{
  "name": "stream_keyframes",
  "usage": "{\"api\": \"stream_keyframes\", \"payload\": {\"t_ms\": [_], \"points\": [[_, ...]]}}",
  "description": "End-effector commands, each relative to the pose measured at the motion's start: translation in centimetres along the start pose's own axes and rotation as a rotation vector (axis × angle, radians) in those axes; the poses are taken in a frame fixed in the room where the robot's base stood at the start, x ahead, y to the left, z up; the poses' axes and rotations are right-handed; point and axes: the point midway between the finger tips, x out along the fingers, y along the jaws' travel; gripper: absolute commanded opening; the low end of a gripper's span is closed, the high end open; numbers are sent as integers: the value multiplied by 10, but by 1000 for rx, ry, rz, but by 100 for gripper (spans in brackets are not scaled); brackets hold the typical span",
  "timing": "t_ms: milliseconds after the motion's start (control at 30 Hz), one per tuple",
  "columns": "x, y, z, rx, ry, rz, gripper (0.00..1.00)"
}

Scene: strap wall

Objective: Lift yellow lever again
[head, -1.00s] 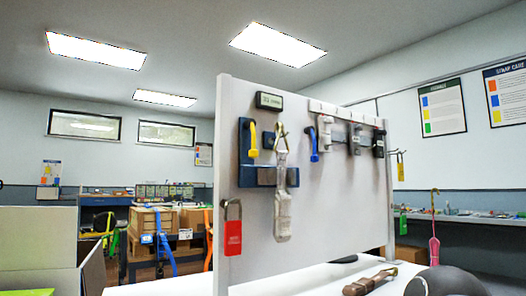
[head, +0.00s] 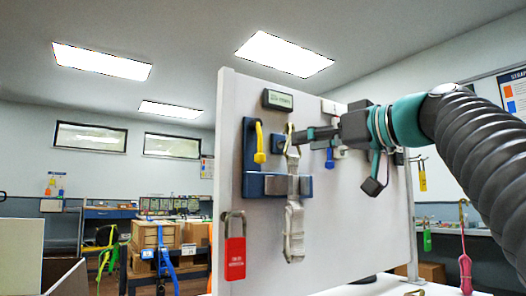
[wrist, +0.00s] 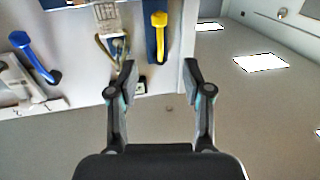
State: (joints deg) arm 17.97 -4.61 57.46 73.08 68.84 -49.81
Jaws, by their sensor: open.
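The yellow lever (head: 259,143) is on a blue ratchet plate (head: 250,185) on the white upright panel. In the head view its bar hangs down, with the thicker knob at the lower end. It also shows in the wrist view (wrist: 159,22), at the top, beyond the gap between my fingers. My gripper (head: 296,137) is open and empty, just right of the yellow lever in the head view. In the wrist view my gripper (wrist: 159,72) has its two fingers well apart, and neither touches the lever. A grey strap with a hook (head: 293,215) hangs beside the lever, partly behind my fingers.
A small display (head: 277,100) sits above the lever; its text is too small to read. A red padlock tag (head: 235,255) hangs at the panel's left edge. A blue lever (head: 329,158) is right of the strap, partly behind my gripper. Shelves with boxes stand behind left.

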Motion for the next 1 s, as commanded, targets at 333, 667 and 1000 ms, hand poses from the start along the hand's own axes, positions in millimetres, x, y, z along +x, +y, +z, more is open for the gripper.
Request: {"api": "stream_keyframes", "payload": {"t_ms": [333, 667, 1000], "points": [[55, -2, -1, 3, -2, -6, 50], [110, -2, 0, 2, -3, -4, 50], [130, -2, 1, 2, -2, -2, 50]]}}
